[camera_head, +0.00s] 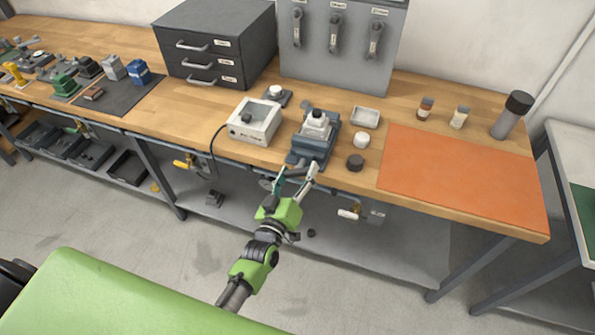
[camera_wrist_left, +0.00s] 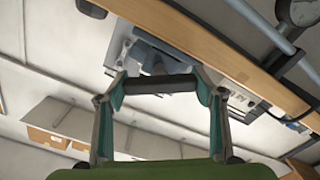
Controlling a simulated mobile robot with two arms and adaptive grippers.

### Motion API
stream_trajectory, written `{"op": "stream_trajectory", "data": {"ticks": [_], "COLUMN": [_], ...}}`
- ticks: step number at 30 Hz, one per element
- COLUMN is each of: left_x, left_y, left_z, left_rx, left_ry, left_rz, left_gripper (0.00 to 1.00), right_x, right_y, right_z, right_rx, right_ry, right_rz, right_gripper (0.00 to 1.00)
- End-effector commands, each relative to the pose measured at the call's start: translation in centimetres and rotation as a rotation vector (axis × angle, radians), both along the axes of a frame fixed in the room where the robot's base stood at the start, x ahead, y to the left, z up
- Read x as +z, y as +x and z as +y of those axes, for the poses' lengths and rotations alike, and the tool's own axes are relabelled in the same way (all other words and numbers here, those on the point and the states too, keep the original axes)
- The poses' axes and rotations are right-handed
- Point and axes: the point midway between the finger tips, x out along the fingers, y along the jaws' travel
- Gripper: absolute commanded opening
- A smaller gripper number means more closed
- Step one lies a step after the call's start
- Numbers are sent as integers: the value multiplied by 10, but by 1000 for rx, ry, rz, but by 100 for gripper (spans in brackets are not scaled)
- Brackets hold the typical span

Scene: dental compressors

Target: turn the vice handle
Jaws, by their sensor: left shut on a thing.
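The blue-grey vice (camera_head: 316,138) sits at the front edge of the wooden bench, with a light block-shaped piece at its top. My left gripper (camera_head: 296,178) reaches up to the front of the vice from below. In the left wrist view a dark bar, the vice handle (camera_wrist_left: 160,84), spans between the fingertips of my left gripper (camera_wrist_left: 158,91), and the gripper is shut on it. In the head view the fingers cover most of the handle. My right gripper is not in view.
A white box with a cable (camera_head: 254,121) stands left of the vice. A dark round puck (camera_head: 355,163), a white round piece (camera_head: 361,140) and a small tray (camera_head: 365,117) are to its right. An orange mat (camera_head: 460,180) lies clear further right. A shelf (camera_head: 385,245) runs below the bench.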

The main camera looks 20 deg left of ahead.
Motion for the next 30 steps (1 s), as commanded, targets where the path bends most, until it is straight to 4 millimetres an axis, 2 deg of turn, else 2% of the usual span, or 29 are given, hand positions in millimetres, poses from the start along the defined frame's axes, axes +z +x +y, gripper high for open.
{"op": "stream_trajectory", "data": {"ticks": [18, 19, 21, 30], "left_x": [-2, -2, -2, -1], "left_y": [-1, -1, -1, 0], "left_z": [0, 0, 0, 0], "left_rx": [-1, 0, -1, 0], "left_ry": [43, 43, 42, 42], "left_rz": [2, 3, 2, 0], "left_gripper": [40, 67, 79, 79], "right_x": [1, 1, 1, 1], "right_y": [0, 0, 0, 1], "right_z": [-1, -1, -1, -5], "right_rx": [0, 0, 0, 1], "right_ry": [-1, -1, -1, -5], "right_rz": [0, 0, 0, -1], "right_gripper": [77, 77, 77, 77]}}
